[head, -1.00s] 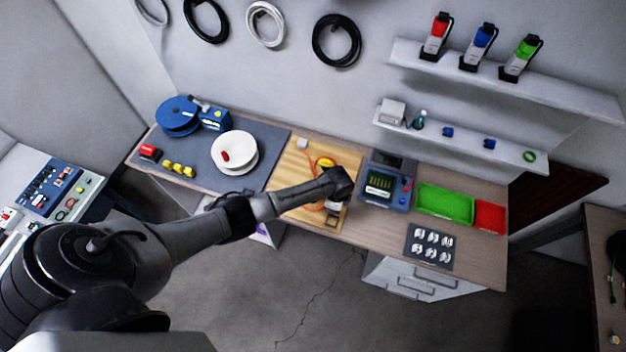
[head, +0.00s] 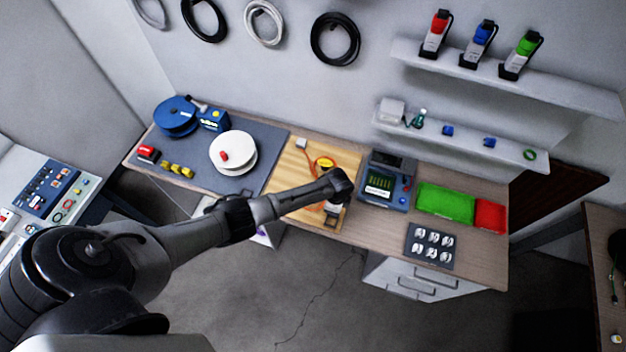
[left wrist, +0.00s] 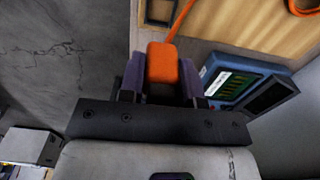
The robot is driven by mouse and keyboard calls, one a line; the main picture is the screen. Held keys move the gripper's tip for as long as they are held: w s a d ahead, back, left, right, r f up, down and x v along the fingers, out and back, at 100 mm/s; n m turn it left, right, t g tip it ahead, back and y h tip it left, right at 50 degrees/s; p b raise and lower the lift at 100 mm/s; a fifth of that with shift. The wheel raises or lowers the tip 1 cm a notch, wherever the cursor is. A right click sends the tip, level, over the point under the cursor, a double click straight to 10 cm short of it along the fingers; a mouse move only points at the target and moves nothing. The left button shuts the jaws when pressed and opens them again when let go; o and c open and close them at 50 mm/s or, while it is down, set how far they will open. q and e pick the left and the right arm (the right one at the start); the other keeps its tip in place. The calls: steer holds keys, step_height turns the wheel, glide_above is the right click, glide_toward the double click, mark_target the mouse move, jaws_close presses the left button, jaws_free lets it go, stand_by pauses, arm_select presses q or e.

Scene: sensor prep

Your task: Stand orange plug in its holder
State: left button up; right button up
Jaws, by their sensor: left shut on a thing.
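The orange plug (left wrist: 163,64) is between the two fingers of my left gripper (left wrist: 161,78) in the left wrist view, which is shut on it. Its orange cable (left wrist: 181,18) runs off past the top edge. A dark-framed holder-like part (left wrist: 160,12) is on the wooden board just beyond the plug, with a gap between them in the picture. In the head view my left gripper (head: 334,207) is low over the board's right side. The plug is mostly hidden there by my arm. My right gripper is not in view.
The wooden board (head: 291,182) carries a loop of orange cable (head: 318,172). A blue tester (head: 383,186) stands just right of my gripper. Green (head: 445,199) and red (head: 489,216) trays and a dark mat with white parts (head: 430,247) are further right. A white spool (head: 236,150) stands left.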

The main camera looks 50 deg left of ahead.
arm_select(q)
steer(key=shift+f+b, duration=0.8)
steer(key=shift+f, duration=0.35)
steer(key=shift+f+b, duration=1.75)
steer(key=shift+f, duration=0.35)
steer(key=shift+f, duration=0.15)
steer(key=shift+f+b, duration=1.2)
steer(key=shift+f, duration=0.1)
steer(key=shift+f+b, duration=0.35)
steer(key=shift+f, duration=0.15)
steer(key=shift+f+b, duration=0.45)
